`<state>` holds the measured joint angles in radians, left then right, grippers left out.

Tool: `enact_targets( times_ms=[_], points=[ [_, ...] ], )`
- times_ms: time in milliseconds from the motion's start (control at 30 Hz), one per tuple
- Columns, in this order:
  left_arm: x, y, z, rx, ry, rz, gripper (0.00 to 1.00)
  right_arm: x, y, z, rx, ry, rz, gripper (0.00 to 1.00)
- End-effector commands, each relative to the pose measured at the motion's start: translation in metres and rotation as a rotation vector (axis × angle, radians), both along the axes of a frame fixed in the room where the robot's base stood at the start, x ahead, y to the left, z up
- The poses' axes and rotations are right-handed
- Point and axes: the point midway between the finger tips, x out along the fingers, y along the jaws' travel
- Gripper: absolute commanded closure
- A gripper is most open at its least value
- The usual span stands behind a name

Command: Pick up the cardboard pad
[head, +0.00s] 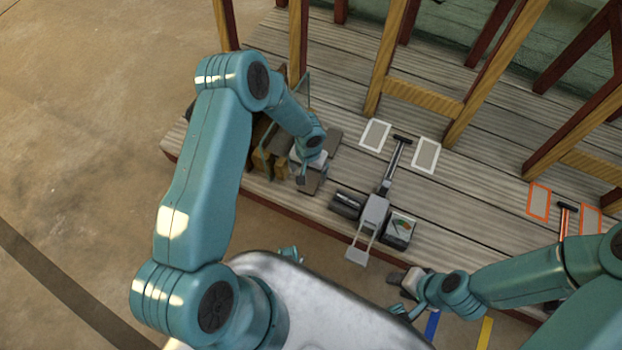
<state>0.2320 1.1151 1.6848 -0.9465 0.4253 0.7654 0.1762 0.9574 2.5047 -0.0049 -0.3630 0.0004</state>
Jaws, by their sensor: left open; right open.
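Brown, cardboard-like upright pieces (262,160) stand near the left end of the wooden deck, partly hidden behind my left arm. I cannot tell for certain which piece is the cardboard pad. My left gripper (308,180) is open, just right of these pieces and close over the deck's front edge. I see nothing held in it, and whether it touches anything is unclear. My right gripper (398,283) is open and seems empty, in front of the deck at the lower right, far from the brown pieces.
The plank deck (470,190) carries wooden posts (500,65) along its back. A grey device with a long handle (374,212) stands mid-deck between dark boxes (399,230). White-framed panels (375,135) lie behind it. Orange-framed panels (539,200) are at the right. The floor at left is clear.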

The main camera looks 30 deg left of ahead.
Motion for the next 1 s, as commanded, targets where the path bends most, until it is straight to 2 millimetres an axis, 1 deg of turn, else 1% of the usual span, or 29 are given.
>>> enact_targets(
  times_ms=[167, 300, 400, 500, 700, 733, 767, 800, 867, 900, 1000],
  points=[
    [0.000, -0.003, -0.015, -0.001, 0.000, -0.001, 0.12, 0.000, 0.000, -0.004, 0.000, 0.000, 0.000, 0.57],
    [0.001, -0.004, -0.040, -0.002, 0.001, 0.000, 0.12, 0.000, 0.000, -0.011, 0.000, 0.000, 0.000, 0.57],
    [0.001, -0.003, -0.053, -0.001, 0.000, -0.001, 0.12, 0.000, 0.000, -0.014, 0.000, 0.000, 0.000, 0.57],
    [0.001, -0.002, -0.058, -0.001, -0.001, 0.000, 0.12, 0.000, 0.000, -0.015, 0.000, 0.000, 0.000, 0.57],
    [0.002, -0.001, -0.058, -0.001, -0.002, 0.000, 0.12, 0.000, 0.000, -0.014, 0.000, 0.000, 0.000, 0.57],
    [0.002, -0.001, -0.058, -0.001, -0.002, 0.000, 0.15, 0.000, 0.000, -0.014, 0.000, 0.000, 0.000, 0.57],
    [0.002, 0.000, -0.058, -0.001, -0.001, 0.001, 0.25, 0.000, 0.000, -0.014, 0.000, 0.000, 0.000, 0.57],
    [0.002, 0.000, -0.058, -0.001, -0.001, 0.001, 0.38, 0.000, 0.000, -0.014, 0.000, 0.000, 0.000, 0.57],
    [0.002, 0.000, -0.058, -0.001, -0.001, 0.001, 0.57, 0.000, 0.000, -0.014, 0.000, 0.000, 0.000, 0.57],
    [0.002, 0.000, -0.058, -0.001, -0.001, 0.000, 0.70, 0.000, 0.000, -0.014, 0.000, 0.000, 0.000, 0.57],
    [0.002, 0.000, -0.058, -0.001, -0.001, 0.000, 0.71, 0.000, 0.000, -0.014, 0.000, 0.000, 0.000, 0.57]
  ],
)
